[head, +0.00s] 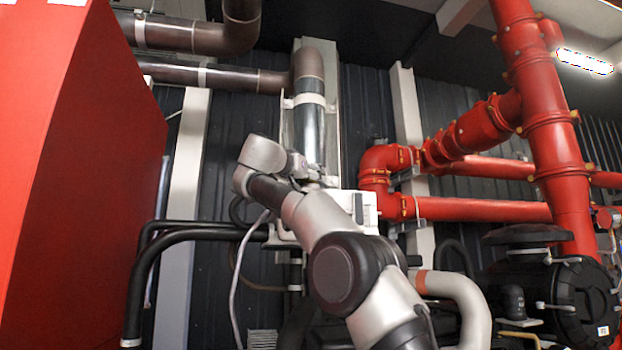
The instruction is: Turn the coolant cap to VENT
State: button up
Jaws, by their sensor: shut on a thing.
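My arm reaches up from the bottom right to a white tank (352,208) in front of the dark wall. My gripper (310,176) is small in the view and partly covered by my own wrist. It is at the top of the tank, at its left part, and shut on the coolant cap there. The cap itself is hidden by the gripper and wrist, so its turn position and any VENT mark cannot be seen.
A vertical pipe (308,130) stands just behind my gripper. Red pipes (470,208) run to the right of the tank. Black hoses (180,236) lie to its left, and a large red panel (65,150) fills the left side. A black housing (560,295) stands at lower right.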

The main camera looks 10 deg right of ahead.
dwell(0.6)
jog(key=o, duration=1)
jog(key=shift+o, duration=0.2)
jog(key=v, duration=1.2)
jog(key=shift+w, duration=0.1)
